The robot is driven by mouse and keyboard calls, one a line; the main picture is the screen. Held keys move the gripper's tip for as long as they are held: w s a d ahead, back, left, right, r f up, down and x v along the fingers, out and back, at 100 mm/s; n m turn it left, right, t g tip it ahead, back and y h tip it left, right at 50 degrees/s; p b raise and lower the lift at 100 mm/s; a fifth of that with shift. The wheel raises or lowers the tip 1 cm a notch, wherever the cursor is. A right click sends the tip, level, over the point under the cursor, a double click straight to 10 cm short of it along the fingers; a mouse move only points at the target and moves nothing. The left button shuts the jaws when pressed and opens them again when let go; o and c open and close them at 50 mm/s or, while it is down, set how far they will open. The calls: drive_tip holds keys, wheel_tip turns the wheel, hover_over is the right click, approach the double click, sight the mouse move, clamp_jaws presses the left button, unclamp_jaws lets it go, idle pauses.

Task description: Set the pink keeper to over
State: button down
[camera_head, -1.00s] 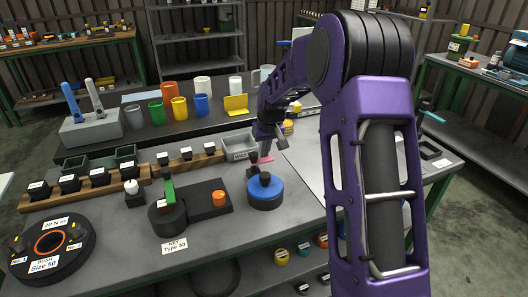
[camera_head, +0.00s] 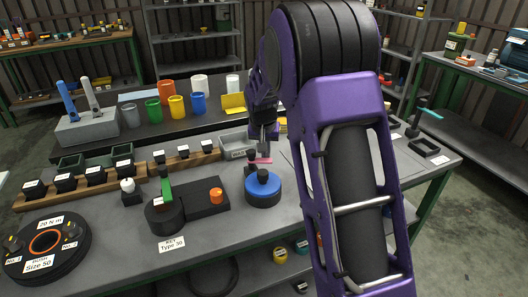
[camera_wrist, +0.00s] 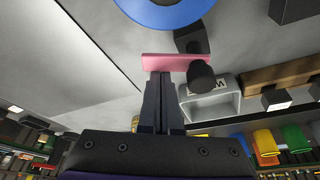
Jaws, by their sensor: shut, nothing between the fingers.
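The pink keeper (camera_head: 263,160) is a short flat bar beside a black post (camera_head: 251,167), just behind the blue disc (camera_head: 263,193). In the wrist view the pink keeper (camera_wrist: 172,61) lies crosswise just ahead of my fingertips, and a dark round knob (camera_wrist: 202,78) covers part of its right end. My gripper (camera_head: 264,148) is shut and empty, above and behind the keeper. In the wrist view the shut fingers (camera_wrist: 160,76) reach the keeper's near edge; whether they touch it I cannot tell.
A grey open bin (camera_head: 236,142) stands close behind the keeper, by a wooden rail (camera_head: 180,160) with black blocks. A black base with an orange knob (camera_head: 216,195) is left of the blue disc. The bench to the right of the keeper is mostly clear.

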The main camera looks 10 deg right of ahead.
sight(264, 159)
drive_tip(key=m, duration=0.1)
drive_tip(key=s+m+h, duration=0.1)
drive_tip(key=shift+a+m, duration=0.1)
drive_tip(key=shift+m, duration=0.3)
drive_tip(key=m, duration=0.1)
drive_tip(key=s+m+g, duration=0.1)
drive_tip(key=m, duration=0.1)
drive_tip(key=shift+s+a+h+p, duration=0.2)
drive_tip(key=shift+h+p, duration=0.1)
drive_tip(key=shift+h, duration=0.1)
drive_tip(key=shift+s+a+m+g, duration=0.1)
drive_tip(key=shift+s+m+g, duration=0.05)
drive_tip(key=shift+m, duration=0.4)
drive_tip(key=shift+s+m+g, duration=0.1)
drive_tip(key=shift+m+g, duration=0.05)
drive_tip(key=shift+m, duration=0.4)
drive_tip(key=shift+s+a, duration=0.1)
drive_tip(key=shift+s, duration=0.05)
drive_tip(key=shift+a, duration=0.1)
drive_tip(key=p+v, duration=0.2)
drive_tip(key=v, duration=1.5)
drive_tip(key=shift+a+r+p, duration=0.15)
drive_tip(key=shift+a+p, duration=0.05)
drive_tip(key=shift+p, duration=0.1)
drive_tip(key=shift+s, duration=0.1)
